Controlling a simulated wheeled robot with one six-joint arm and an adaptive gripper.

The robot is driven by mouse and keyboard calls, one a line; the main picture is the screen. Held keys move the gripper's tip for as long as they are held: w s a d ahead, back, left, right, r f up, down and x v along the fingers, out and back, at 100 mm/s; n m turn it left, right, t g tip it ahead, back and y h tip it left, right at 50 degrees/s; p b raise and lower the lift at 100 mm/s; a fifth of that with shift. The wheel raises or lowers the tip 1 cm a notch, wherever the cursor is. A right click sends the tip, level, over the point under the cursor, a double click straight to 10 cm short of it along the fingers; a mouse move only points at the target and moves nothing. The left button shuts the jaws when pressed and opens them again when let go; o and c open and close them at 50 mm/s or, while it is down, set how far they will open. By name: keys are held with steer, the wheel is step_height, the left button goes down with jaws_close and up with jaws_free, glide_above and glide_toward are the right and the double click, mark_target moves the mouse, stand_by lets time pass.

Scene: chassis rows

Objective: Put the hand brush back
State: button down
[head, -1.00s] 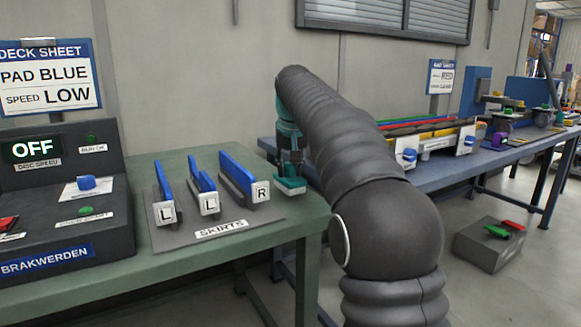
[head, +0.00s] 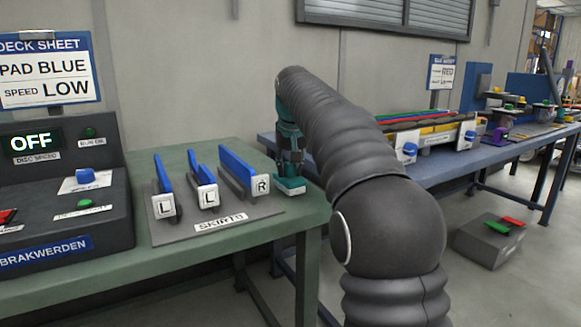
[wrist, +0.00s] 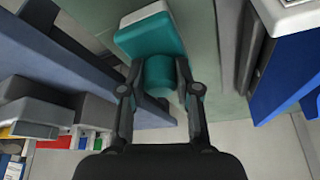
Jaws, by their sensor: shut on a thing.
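The hand brush (head: 290,186) has a teal body with a pale lower edge. It is at the right end of the green table, right beside the skirts board; whether it touches the tabletop I cannot tell. My gripper (head: 290,158) is above it. In the wrist view the brush (wrist: 152,32) shows its flat teal block and a round teal grip, with the fingers of my gripper (wrist: 160,88) closed on either side of that grip. The bristles are mostly hidden.
The skirts board (head: 215,228) holds blue-topped pieces marked L, L and R, the R piece (head: 240,172) close to the brush. A control box (head: 60,200) stands at left. A blue bench (head: 450,165) with parts lies behind my arm, and a grey box (head: 490,240) on the floor.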

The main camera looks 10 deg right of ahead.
steer(key=shift+f, duration=0.25)
stand_by(0.4)
steer(key=c, duration=0.7)
jaws_free()
steer(key=shift+c, duration=0.2)
steer(key=v, duration=1.2)
